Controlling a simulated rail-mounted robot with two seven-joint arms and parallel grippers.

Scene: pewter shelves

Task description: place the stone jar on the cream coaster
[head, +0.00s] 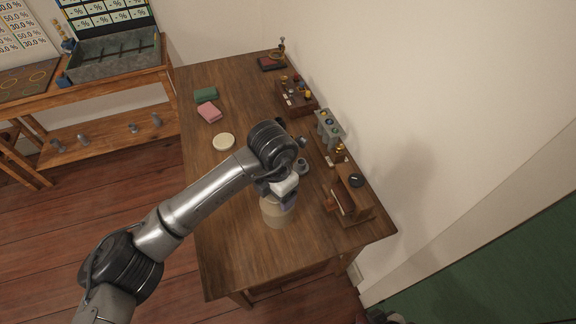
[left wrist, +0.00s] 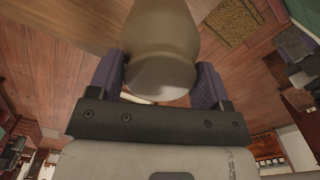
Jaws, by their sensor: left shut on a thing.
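The stone jar (head: 277,216) is a beige, rounded vessel at the near part of the wooden table in the head view. My left gripper (head: 283,192) is over it and partly hides its top. In the left wrist view the jar (left wrist: 162,45) sits between the two dark fingers of my left gripper (left wrist: 163,85), which is shut on it. I cannot tell whether the jar touches the table or is held just above it. The cream coaster (head: 223,141) is a flat pale disc, bare, farther back and left of the jar. My right gripper is not in view.
The table (head: 228,245) is clear around the coaster. Wooden racks (head: 348,196), a grey-green stand (head: 329,127) and a small grey item (head: 302,165) line the right, wall side.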

